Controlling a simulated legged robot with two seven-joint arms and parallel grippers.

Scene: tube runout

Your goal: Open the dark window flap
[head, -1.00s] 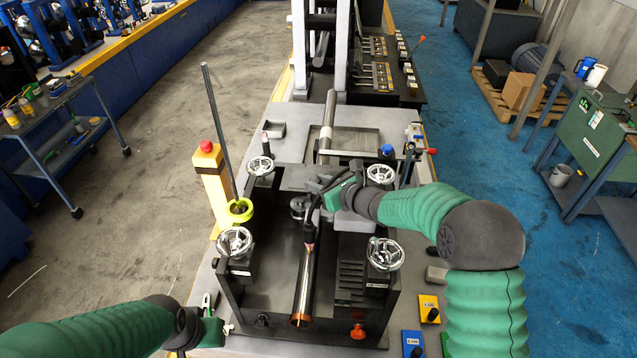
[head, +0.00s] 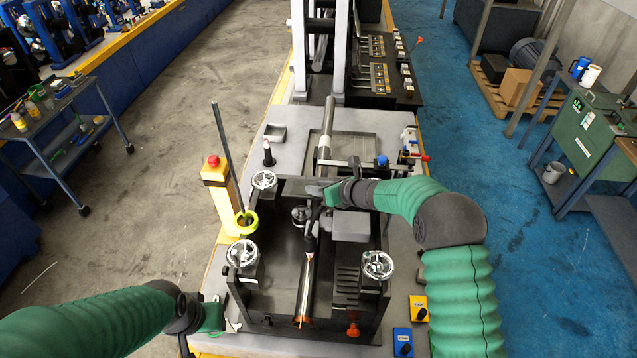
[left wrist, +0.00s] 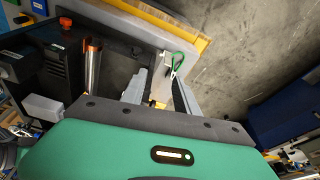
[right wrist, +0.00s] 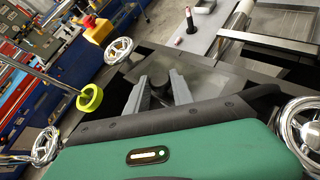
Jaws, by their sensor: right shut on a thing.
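The dark window flap (right wrist: 215,75) is a tinted, see-through panel between the handwheels in the right wrist view. In the head view it is a dark strip (head: 290,187) across the machine's far side, partly hidden by my right gripper (head: 314,194). In the right wrist view my right gripper (right wrist: 158,84) has its fingers on either side of a dark round knob (right wrist: 158,94) at the flap, shut on it. My left gripper (head: 225,322) is low at the machine's left front corner; its fingers (left wrist: 160,88) are apart and empty.
Chrome handwheels (head: 242,254) stand at the machine's corners. A copper-ended tube (head: 305,290) runs along its middle. A yellow post with a red button (head: 214,172) and a thin upright rod stand to the left. Green-handled pliers (left wrist: 177,61) lie near my left gripper.

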